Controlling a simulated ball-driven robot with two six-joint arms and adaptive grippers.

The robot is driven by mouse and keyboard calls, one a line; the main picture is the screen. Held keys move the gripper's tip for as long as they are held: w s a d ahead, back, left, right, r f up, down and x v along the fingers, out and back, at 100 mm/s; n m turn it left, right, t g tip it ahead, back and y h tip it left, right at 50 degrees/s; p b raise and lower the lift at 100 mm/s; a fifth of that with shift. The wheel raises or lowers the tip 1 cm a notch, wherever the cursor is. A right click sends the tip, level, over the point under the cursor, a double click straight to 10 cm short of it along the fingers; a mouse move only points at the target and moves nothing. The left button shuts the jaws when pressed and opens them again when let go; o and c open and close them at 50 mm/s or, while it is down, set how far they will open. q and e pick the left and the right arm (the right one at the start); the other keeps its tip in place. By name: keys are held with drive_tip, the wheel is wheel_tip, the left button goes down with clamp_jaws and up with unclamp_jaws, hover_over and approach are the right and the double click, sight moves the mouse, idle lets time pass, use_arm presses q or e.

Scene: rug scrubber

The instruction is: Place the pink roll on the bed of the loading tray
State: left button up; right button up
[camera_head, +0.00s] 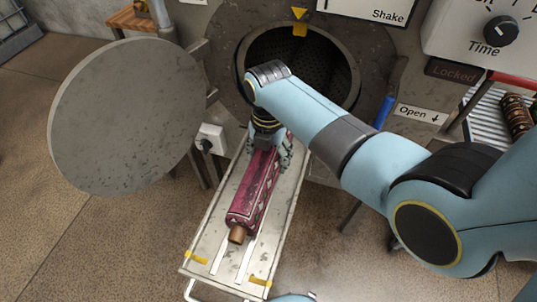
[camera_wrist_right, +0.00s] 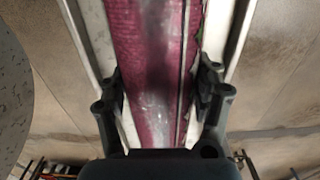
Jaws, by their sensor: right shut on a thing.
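The pink roll (camera_head: 250,197) is a patterned rug on a brown core, lying lengthwise over the bed of the loading tray (camera_head: 205,247). The roll's near end shows the core, and its far end is partly hidden by my arm. My right gripper (camera_head: 268,150) is shut on the roll near its far end. In the right wrist view the roll (camera_wrist_right: 150,45) runs between the two fingers (camera_wrist_right: 162,92), with the tray's pale rails on both sides. I cannot tell whether the roll touches the bed. My left gripper is not in view.
The round drum opening (camera_head: 318,50) lies beyond the tray, with its grey door (camera_head: 125,115) swung open to the left. A blue-handled lever (camera_head: 384,112) is right of the opening. A rack with another roll (camera_head: 517,115) stands at the far right.

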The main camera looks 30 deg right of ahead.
drive_tip(key=shift+f, duration=0.2)
drive_tip(key=o, duration=1.7)
drive_tip(key=shift+o, duration=0.2)
drive_tip(key=shift+r, duration=0.1)
wheel_tip(320, 180, up, 12)
drive_tip(key=shift+r+p, duration=0.15)
drive_tip(key=shift+p, duration=0.4)
